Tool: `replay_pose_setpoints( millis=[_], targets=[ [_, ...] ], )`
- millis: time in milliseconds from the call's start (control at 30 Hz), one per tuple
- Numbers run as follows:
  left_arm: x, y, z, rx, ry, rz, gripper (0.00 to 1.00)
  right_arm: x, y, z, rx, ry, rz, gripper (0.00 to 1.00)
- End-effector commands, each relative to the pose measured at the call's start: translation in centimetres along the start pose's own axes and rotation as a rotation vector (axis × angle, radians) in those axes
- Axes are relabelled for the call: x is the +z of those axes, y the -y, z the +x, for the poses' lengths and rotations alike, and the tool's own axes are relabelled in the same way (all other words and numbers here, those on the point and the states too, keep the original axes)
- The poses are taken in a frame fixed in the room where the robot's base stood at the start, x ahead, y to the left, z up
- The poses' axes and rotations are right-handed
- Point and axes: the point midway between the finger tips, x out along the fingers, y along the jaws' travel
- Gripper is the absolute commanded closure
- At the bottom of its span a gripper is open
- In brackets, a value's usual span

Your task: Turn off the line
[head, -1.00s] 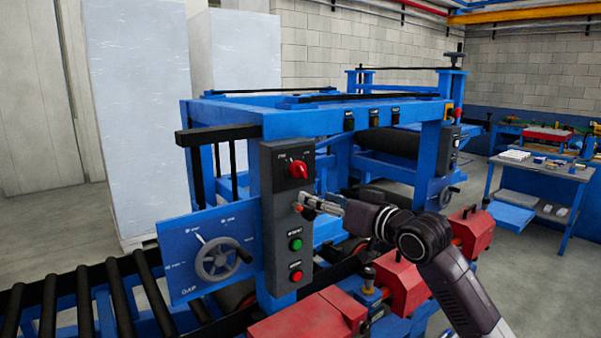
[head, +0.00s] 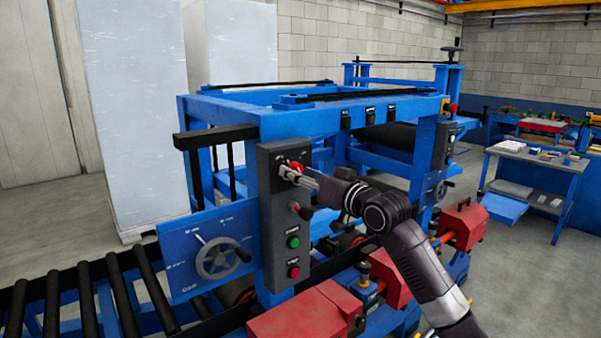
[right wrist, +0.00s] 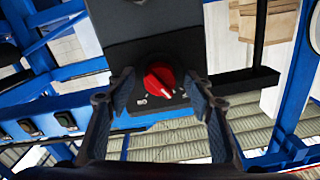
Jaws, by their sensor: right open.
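A dark control box (head: 268,222) stands on the blue post of the line. At its top is a red rotary knob (head: 296,167), partly hidden by my right gripper (head: 291,173) in the head view. In the right wrist view the red knob (right wrist: 159,77) sits between the two open fingers of the right gripper (right wrist: 160,100), with a gap on each side. Below it on the box are an orange-tipped selector (head: 300,210), a green button (head: 293,242) and a red button (head: 294,272). My left gripper is not in view.
A blue panel with a grey handwheel (head: 222,258) is left of the box, above the roller conveyor (head: 75,300). Red clamp blocks (head: 305,315) line the front right. A tool table (head: 538,158) stands at the far right, with open floor before it.

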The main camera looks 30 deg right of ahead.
Motion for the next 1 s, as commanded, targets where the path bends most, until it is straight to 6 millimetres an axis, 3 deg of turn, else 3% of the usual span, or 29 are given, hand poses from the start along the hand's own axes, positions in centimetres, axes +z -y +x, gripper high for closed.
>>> replay_pose_setpoints(
  millis=[100, 500, 1000],
  targets=[
    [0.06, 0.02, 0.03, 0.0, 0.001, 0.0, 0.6, 0.04, -0.01, -0.01, 0.0, 0.0, 0.0, 0.52],
    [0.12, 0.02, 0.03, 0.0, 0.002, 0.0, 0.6, 0.04, -0.03, -0.03, 0.0, 0.0, 0.0, 0.94],
    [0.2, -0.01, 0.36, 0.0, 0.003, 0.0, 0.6, 0.02, -0.1, -0.01, 0.0, 0.001, -0.284, 0.94]
  ],
)
